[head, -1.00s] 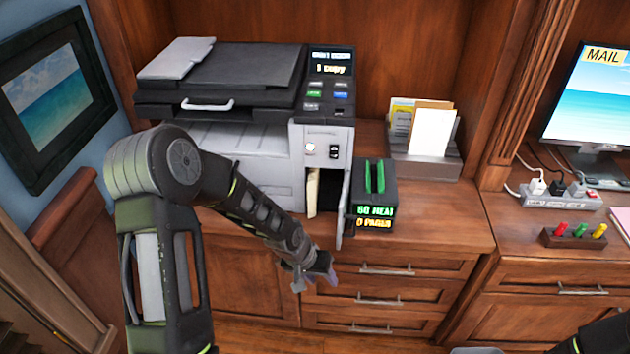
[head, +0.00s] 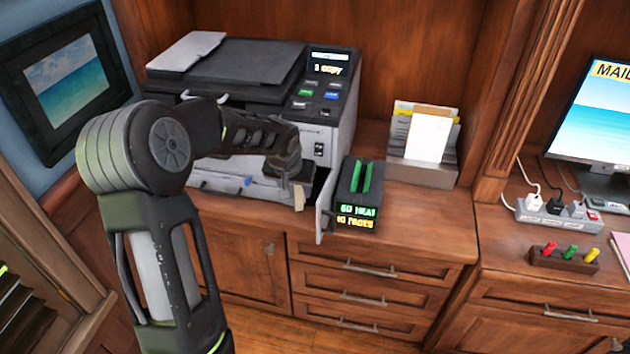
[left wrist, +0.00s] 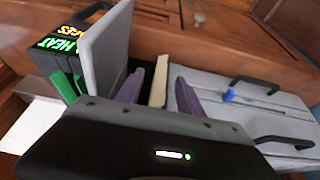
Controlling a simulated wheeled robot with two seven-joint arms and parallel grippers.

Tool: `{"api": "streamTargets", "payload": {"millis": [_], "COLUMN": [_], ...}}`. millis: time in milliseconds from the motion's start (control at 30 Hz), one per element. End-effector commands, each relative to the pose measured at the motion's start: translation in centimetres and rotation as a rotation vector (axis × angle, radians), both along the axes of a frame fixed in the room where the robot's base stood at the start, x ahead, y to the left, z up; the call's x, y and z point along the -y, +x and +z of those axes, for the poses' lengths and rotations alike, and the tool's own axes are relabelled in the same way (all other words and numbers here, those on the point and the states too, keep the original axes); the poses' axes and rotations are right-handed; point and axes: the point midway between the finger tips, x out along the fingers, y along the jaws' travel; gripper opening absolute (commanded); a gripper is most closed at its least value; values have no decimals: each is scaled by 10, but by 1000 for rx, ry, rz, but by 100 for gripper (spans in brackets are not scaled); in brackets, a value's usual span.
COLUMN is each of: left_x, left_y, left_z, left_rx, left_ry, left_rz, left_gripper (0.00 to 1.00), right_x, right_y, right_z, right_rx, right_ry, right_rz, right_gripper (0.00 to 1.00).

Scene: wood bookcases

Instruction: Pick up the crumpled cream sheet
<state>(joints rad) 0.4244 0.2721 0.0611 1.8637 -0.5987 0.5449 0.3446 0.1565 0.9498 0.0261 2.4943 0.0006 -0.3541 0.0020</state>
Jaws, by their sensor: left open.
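The cream sheet (head: 299,197) shows as a small pale piece beside my left gripper, at the open front compartment of the grey printer (head: 343,125). In the left wrist view the sheet (left wrist: 159,86) stands as a narrow cream strip between the two purple fingers of my left gripper (left wrist: 158,92). The gripper is open, with a gap visible on both sides of the sheet. In the head view my left gripper (head: 290,188) is mostly hidden by its own wrist. The sheet's far part is hidden. My right gripper is not in view.
The printer's open door (head: 325,205) stands close to the right of my left gripper. A black box with green slots (head: 358,190) sits just beyond the door. A letter holder (head: 422,172) stands farther right. Drawers (head: 365,270) lie below the counter.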

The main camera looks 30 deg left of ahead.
Motion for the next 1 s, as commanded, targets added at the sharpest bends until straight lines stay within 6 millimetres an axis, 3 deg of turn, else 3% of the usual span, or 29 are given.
{"api": "streamTargets", "payload": {"millis": [233, 500, 867, 1000], "left_x": [0, -3, -4, -7], "left_y": [0, 9, 11, 18], "left_z": [-2, -24, -27, -38], "left_rx": [-1, -1, -1, -3], "left_ry": [-1, -2, -1, -3], "left_rz": [0, -1, 0, -1], "left_gripper": [44, 44, 44, 44], "right_x": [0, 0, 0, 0], "right_y": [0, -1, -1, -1], "right_z": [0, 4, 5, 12], "right_rx": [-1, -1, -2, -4], "right_ry": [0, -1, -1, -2], "right_rz": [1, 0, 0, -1], "right_gripper": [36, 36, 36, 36]}}
